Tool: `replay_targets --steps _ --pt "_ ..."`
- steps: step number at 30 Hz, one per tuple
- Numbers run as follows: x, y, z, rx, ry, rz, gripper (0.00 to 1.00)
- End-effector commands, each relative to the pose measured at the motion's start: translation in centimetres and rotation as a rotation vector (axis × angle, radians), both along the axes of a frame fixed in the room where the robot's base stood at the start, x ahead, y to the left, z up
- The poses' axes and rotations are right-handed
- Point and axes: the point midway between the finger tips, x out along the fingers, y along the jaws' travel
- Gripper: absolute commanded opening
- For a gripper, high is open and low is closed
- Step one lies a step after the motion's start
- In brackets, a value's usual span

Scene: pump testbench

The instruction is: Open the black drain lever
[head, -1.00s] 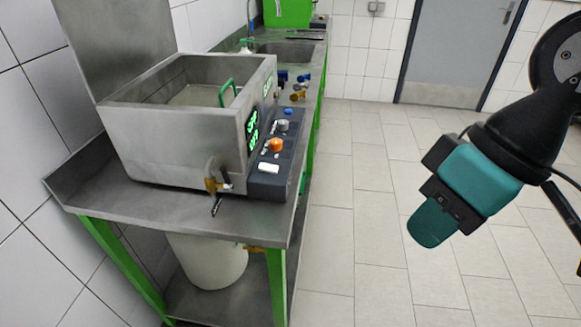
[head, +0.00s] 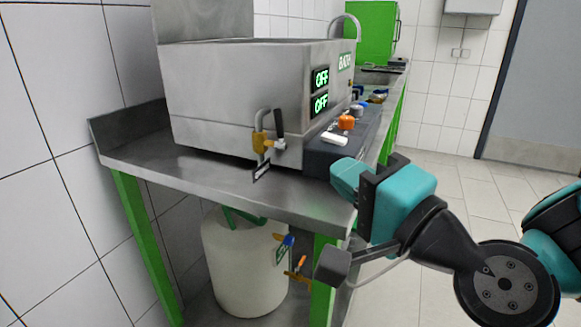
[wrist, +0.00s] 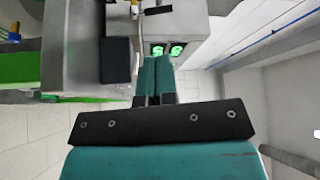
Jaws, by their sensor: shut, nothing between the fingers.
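In the wrist view the lever (wrist: 158,10) seems to be the dark bar at the top edge, partly cut off. My gripper (head: 343,178) is shut and empty, to the right of and lower than the lever in the head view, by the bench's front right corner. It is apart from the lever. In the wrist view the teal fingers (wrist: 155,75) are together, pointing toward the bath.
The dark control panel (head: 345,140) with an orange knob (head: 346,122) lies just behind my fingers. A small tag (head: 262,170) hangs below the valve. Tiled floor (head: 445,165) is clear at the right.

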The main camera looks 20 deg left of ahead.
Motion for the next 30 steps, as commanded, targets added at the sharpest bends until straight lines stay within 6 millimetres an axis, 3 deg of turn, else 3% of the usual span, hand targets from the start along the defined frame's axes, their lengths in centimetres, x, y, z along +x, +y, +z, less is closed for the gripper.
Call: replay_targets --steps 1,7,30 --pt "0.1 0.1 -0.6 0.02 0.005 -0.012 0.0" --pt "1.2 1.2 0.4 0.04 0.011 -0.025 0.0" --pt "7.8 9.8 1.9 0.037 0.008 -0.025 0.0"
